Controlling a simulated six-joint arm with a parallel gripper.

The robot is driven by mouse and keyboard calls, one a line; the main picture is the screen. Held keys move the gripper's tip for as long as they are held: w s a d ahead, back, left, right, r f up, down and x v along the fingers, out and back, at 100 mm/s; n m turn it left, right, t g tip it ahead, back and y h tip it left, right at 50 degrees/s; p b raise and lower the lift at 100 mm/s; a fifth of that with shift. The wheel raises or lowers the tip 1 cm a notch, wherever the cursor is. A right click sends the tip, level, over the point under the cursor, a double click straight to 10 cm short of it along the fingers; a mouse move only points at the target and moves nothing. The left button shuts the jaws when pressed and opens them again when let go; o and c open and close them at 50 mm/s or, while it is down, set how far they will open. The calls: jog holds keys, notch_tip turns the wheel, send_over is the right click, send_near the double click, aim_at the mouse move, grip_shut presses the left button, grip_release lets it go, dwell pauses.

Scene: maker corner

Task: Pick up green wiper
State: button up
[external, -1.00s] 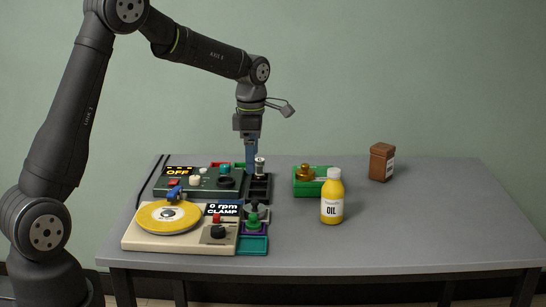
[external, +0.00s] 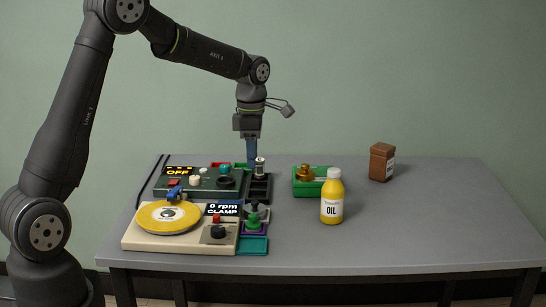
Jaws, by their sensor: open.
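A small upright green piece with a darker top, which looks like the green wiper (external: 253,220), stands in a purple-edged holder (external: 264,231) at the right side of the beige turntable unit. My gripper (external: 252,161) points straight down with its blue fingers behind and above it, near the back of the table. The fingers are close to a silver-topped black piece (external: 260,166) in a black tray (external: 261,190). I cannot tell from this view whether they touch it. My gripper is open, and nothing shows held in it.
The beige unit (external: 133,241) carries a yellow disc (external: 150,222) and reads 0 rpm. A dark green unit (external: 200,190) reading OFF sits behind it. The table's right side is clear.

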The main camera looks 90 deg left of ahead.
jog(key=m, duration=1.5)
send_over(253, 216)
jog(key=f, duration=1.1)
jog(key=shift+w+d+f, duration=0.1)
jog(key=shift+d+f, duration=0.15)
jog(key=shift+f, duration=0.15)
jog(key=shift+a+f, duration=0.15)
jog(key=shift+f, duration=1.35)
jog(key=shift+a+f, duration=0.15)
jog(key=shift+f, duration=1.3)
jog(key=shift+c, duration=0.4)
jog(key=c, duration=0.6)
jog(key=shift+o, duration=0.2)
jog(key=shift+r, duration=0.1)
